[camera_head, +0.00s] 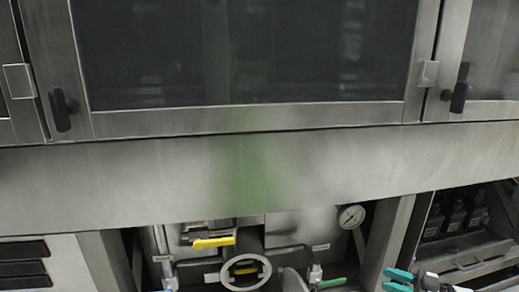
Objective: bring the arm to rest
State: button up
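My gripper (391,279) shows at the bottom edge, right of centre, with teal fingers pointing left. The two fingers look a little apart, with nothing seen between them. The lower finger and most of my arm are cut off by the bottom edge. The gripper appears in front of the open lower bay of the washer, right of a green-handled valve (330,283).
The steel washer front has a wide glazed door (250,55) with dark latches. Dark bottles (455,215) stand at the right.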

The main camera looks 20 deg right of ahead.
jog(key=w+a+r+m+t+h, duration=0.3)
jog(key=w+a+m+t+h, duration=0.45)
jog(key=w+a+h, duration=0.45)
jog(key=s+a+f+m+g, duration=0.1)
jog(key=s+a+f+g, duration=0.3)
jog(key=s, duration=0.7)
jog(key=s+a+f+m+g+h, duration=0.1)
jog(key=s+a+g, duration=0.2)
jog(key=s+g, duration=0.55)
jog(key=s+a+f+m+g, duration=0.1)
jog(key=s+a+f+g, duration=0.2)
jog(key=s, duration=1.1)
jog(key=s+f+g+b, duration=0.3)
jog(key=s+f+b, duration=0.2)
jog(key=s+f, duration=0.55)
notch_tip(320, 180, up, 38)
jog(key=p, duration=3.8)
jog(key=shift+s+d+f+h, duration=0.15)
jog(key=shift+d+h, duration=0.15)
jog(key=shift+d, duration=0.05)
jog(key=shift+a+m, duration=0.1)
jog(key=shift+m, duration=0.15)
